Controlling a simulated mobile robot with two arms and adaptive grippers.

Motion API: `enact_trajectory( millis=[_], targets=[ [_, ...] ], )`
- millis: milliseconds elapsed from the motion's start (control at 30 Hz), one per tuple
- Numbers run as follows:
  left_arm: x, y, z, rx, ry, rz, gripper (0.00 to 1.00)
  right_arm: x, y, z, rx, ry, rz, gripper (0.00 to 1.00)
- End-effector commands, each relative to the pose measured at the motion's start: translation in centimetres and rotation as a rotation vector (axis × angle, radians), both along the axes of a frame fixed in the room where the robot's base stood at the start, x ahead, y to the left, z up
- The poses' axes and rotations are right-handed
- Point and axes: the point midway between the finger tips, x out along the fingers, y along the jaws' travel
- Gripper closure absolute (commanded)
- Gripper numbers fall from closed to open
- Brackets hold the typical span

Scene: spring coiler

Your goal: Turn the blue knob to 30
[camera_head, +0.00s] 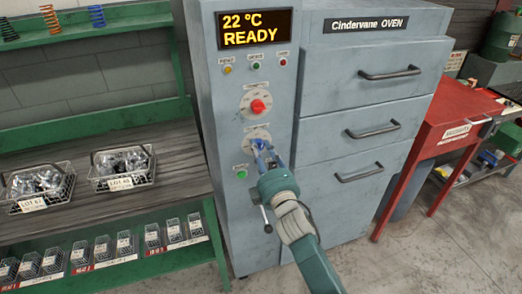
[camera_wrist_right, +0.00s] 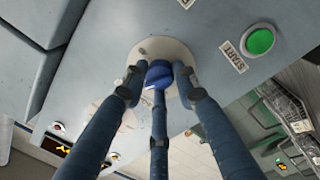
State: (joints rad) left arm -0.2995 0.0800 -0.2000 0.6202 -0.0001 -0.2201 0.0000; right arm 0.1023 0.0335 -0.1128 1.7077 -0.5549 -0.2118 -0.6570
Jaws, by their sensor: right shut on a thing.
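The blue knob (camera_wrist_right: 159,74) sits on a round pale dial plate on the oven's control panel. In the head view the dial plate (camera_head: 254,132) shows just above my right gripper (camera_head: 266,158). My right gripper's blue fingers also show in the right wrist view (camera_wrist_right: 160,88), closed around the knob from several sides. The knob's pointer and the scale numbers are hidden or too small to read. My left gripper is in neither view.
A red knob (camera_head: 258,106) sits above, and a green START button (camera_wrist_right: 259,41) is close beside the blue knob's dial. The oven display (camera_head: 254,29) reads 22 °C READY. Wire baskets (camera_head: 124,182) stand on the bench at left.

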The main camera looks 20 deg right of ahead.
Motion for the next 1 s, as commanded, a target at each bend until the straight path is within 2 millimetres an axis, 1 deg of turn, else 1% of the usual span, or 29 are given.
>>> enact_trajectory(
  millis=[33, 200, 500, 700, 1000],
  targets=[
    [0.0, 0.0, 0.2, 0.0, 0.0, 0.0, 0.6, -0.1, 0.3, -0.4, 0.05, 0.01, 0.003, 0.98],
    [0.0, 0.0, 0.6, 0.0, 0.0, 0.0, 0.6, -0.1, 0.3, -0.3, 0.2, 0.016, 0.002, 0.98],
    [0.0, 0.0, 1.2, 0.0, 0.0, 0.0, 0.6, -0.1, 0.3, -0.2, 0.407, 0.022, 0.002, 0.98],
    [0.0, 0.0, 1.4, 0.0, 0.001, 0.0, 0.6, -0.1, 0.3, -0.2, 0.485, 0.024, 0.002, 0.98],
    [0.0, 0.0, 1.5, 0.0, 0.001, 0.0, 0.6, -0.1, 0.2, -0.2, 0.523, 0.024, 0.002, 0.98]
  ],
)
